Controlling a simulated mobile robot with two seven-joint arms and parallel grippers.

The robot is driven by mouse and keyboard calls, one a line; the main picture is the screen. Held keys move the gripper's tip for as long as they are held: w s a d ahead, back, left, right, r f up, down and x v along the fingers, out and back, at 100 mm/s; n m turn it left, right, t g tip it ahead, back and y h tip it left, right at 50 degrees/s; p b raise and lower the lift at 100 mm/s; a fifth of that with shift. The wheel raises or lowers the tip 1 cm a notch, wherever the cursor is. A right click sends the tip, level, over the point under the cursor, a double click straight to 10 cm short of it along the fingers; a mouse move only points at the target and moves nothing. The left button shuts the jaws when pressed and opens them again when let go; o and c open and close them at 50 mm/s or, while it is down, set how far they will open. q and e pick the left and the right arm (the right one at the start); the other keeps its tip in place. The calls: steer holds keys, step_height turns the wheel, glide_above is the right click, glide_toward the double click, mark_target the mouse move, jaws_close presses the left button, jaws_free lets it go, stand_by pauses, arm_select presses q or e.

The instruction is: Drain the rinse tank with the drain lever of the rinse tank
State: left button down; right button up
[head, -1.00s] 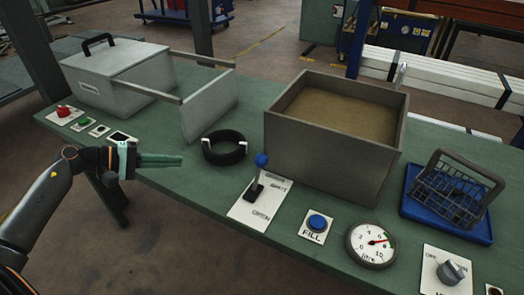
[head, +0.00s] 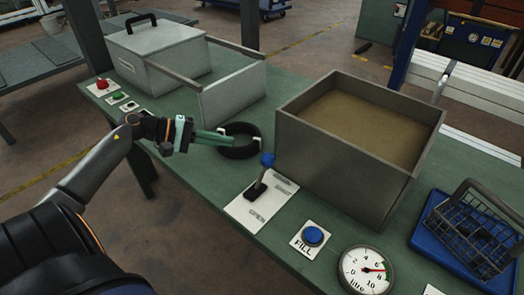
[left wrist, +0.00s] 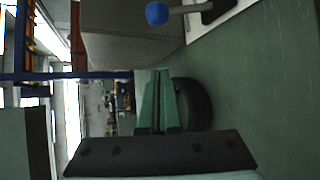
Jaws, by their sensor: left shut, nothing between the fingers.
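The rinse tank (head: 345,185) is an open grey box holding brownish liquid, right of centre on the green table. Its drain lever (head: 267,160) has a blue ball knob on a short grey stem, rising from a black slot on a white plate (head: 250,207); the word OPEN is readable at the plate's near end. In the left wrist view the blue knob (left wrist: 157,13) shows at the top. My left gripper (head: 222,140) is shut and empty, with green fingers pointing right, left of the lever and apart from it. My right gripper is not in view.
A blue FILL button (head: 313,235) and a litre dial (head: 366,270) stand along the near edge. A wire basket (head: 480,235) on a blue tray is at right. A lidded grey box (head: 155,60) is at back left.

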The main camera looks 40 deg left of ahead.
mark_target(264, 171)
arm_select(q)
steer(key=p+x, duration=0.2)
steer(key=x, duration=0.8)
steer(key=shift+w+d, duration=0.1)
steer(key=shift+d, duration=0.05)
steer(key=s+p, duration=0.1)
steer(key=s+d+r+p, duration=0.1)
steer(key=shift+s+d+r, duration=0.1)
steer(key=shift+s+d, duration=0.05)
steer(key=shift+s, duration=0.1)
steer(key=shift+s+d+r+p, duration=0.1)
steer(key=shift+s+d+p, duration=0.2)
steer(key=shift+s+p, duration=0.15)
